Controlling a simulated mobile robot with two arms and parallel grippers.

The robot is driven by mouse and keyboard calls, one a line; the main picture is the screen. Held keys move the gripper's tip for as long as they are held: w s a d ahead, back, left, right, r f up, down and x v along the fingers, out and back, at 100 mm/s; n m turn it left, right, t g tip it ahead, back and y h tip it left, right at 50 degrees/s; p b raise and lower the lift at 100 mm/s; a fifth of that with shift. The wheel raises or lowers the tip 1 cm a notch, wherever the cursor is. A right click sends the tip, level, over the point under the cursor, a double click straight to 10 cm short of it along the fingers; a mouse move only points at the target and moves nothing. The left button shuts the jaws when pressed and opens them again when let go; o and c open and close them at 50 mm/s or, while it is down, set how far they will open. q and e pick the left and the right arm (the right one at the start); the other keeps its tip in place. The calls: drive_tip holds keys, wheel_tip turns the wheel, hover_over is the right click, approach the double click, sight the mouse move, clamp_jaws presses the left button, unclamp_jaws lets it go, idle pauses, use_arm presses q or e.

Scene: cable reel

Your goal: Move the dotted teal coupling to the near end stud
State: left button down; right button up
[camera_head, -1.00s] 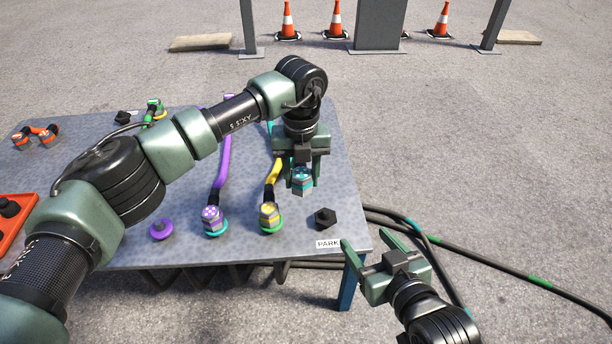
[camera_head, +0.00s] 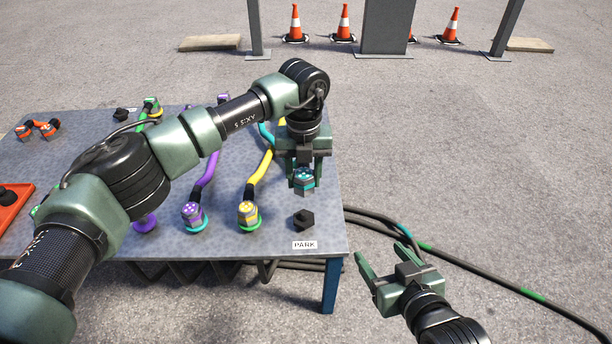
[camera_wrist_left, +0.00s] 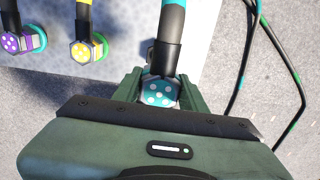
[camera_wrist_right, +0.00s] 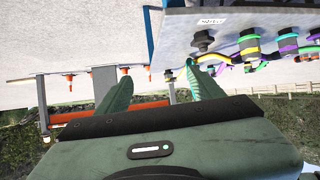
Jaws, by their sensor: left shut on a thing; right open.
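The dotted teal coupling (camera_head: 304,179), a hex head with pale dots on a teal hose, is in my left gripper (camera_head: 304,185). The jaws are shut around it, also in the left wrist view (camera_wrist_left: 158,93). It is just behind the black stud (camera_head: 304,219) at the table's near right corner, by the PARK label (camera_head: 304,245); its height above the table is hard to judge. That stud is bare and also shows in the right wrist view (camera_wrist_right: 202,41). My right gripper (camera_head: 384,254) is open and empty, off the table's right side.
On the grey table (camera_head: 270,222) stand a yellow dotted coupling (camera_head: 248,211) on a green base, a purple one (camera_head: 194,214) on a teal base, and a purple stud (camera_head: 145,222). An orange tray (camera_head: 14,220) is at left. Black cables (camera_head: 460,262) run along the ground at right.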

drive_tip(key=shift+a, duration=0.15)
use_arm(q)
drive_tip(key=shift+f, duration=0.1)
use_arm(e)
drive_tip(key=shift+w+r, duration=0.1)
drive_tip(key=shift+r, duration=0.05)
use_arm(q)
drive_tip(key=shift+f, duration=0.25)
drive_tip(key=shift+f+b, duration=0.45)
drive_tip(key=shift+f, duration=0.05)
drive_tip(key=shift+f+b, duration=0.35)
drive_tip(key=shift+f, duration=0.25)
drive_tip(key=shift+f+b, duration=0.35)
drive_tip(key=shift+f, duration=0.35)
drive_tip(key=shift+f+b, duration=0.55)
drive_tip(key=shift+f, duration=0.8)
use_arm(e)
wheel_tip(320, 180, up, 16)
drive_tip(key=w+a+t+y, duration=0.2)
drive_tip(key=a+t+y, duration=0.1)
drive_tip(key=t, duration=0.6)
drive_tip(key=shift+n+t, duration=0.3)
